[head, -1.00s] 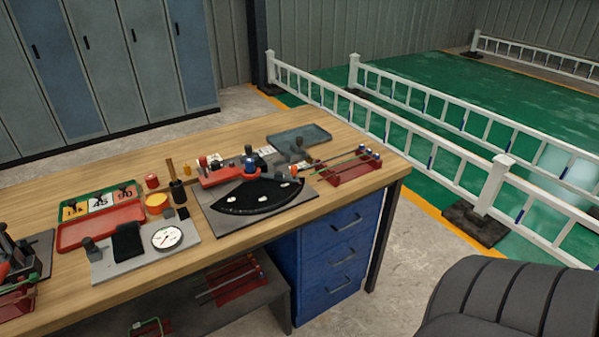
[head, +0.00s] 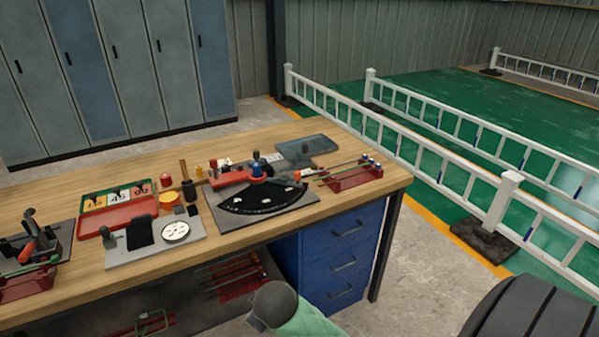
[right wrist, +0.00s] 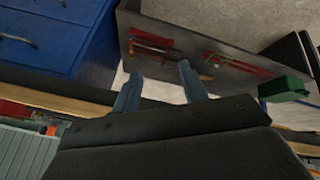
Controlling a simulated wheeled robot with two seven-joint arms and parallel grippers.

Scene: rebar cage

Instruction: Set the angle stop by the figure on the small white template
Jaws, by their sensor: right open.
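The angle stop is a black fan-shaped scale (head: 262,201) with a red arm (head: 228,179) and dark and blue knobs, on a grey plate (head: 232,217) near the bench's right end. A tray (head: 92,224) to its left holds three figure cards: yellow-green, white (head: 120,195) and orange. The white card seems to read 45, but it is small and blurred. In the right wrist view my right gripper (right wrist: 160,90) is open and empty, with its two blue-grey fingers apart. It shows no angle stop or card between them. My left gripper is not in view.
A dial gauge (head: 175,231) lies on a grey plate left of the stop. A red rack with rods (head: 352,175) and a grey-blue tray (head: 307,145) sit at the right. Blue drawers (head: 345,250) stand below the bench.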

